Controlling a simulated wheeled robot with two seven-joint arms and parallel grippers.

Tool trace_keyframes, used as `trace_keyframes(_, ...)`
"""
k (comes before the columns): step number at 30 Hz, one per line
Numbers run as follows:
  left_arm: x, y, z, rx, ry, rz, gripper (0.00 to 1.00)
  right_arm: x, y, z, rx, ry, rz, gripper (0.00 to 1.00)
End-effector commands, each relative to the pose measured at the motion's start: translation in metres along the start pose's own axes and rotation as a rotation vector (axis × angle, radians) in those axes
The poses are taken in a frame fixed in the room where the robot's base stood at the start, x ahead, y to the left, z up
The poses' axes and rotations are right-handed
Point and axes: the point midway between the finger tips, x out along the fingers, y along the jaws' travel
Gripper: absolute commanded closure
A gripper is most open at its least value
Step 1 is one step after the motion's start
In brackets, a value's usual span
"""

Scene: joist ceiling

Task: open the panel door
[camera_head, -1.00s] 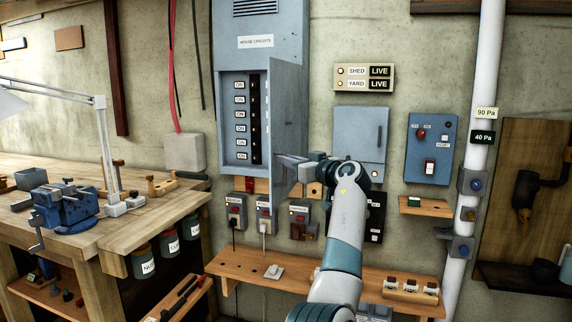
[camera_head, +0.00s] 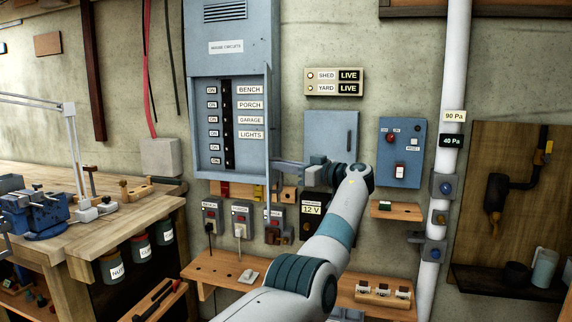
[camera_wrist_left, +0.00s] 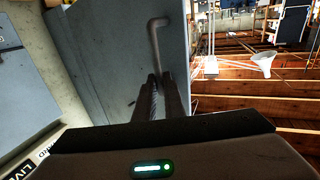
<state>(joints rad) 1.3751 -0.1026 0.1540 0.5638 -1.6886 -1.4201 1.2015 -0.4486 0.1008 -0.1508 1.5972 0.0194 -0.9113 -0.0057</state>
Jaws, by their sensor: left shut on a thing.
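The blue-grey breaker panel (camera_head: 228,40) hangs on the wall in the head view. Its door (camera_head: 270,115) stands open, seen nearly edge-on at the panel's right side. Inside, a column of switches and the labels BENCH, PORCH, GARAGE and LIGHTS show. My left gripper (camera_head: 280,165) is at the door's lower end. In the left wrist view the door (camera_wrist_left: 115,55) is a broad blue-grey face with a bent bar handle (camera_wrist_left: 158,40). The left fingers (camera_wrist_left: 160,92) are shut on the handle's lower part; the exact contact is partly hidden. My right gripper is out of view.
A smaller closed grey cabinet (camera_head: 331,135) and a SHED/YARD sign (camera_head: 335,82) are right of the door. A blue switch box (camera_head: 401,152) and a white pipe (camera_head: 452,100) stand farther right. A wooden shelf (camera_head: 215,268) lies below; a workbench (camera_head: 120,225) is at left.

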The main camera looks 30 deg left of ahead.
Motion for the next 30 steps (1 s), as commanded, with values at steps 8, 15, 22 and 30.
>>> trace_keyframes(8,0.006,0.000,-0.011,-0.009,0.014,-0.009,1.00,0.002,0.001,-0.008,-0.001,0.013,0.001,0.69)
trace_keyframes(15,0.006,0.000,-0.012,-0.010,0.015,-0.011,1.00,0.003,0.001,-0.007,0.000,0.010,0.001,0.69)
trace_keyframes(22,0.004,0.000,-0.012,-0.010,0.016,-0.010,0.85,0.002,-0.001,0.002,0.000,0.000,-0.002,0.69)
trace_keyframes(30,0.001,0.000,-0.012,-0.010,0.015,-0.007,0.85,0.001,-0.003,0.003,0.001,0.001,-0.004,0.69)
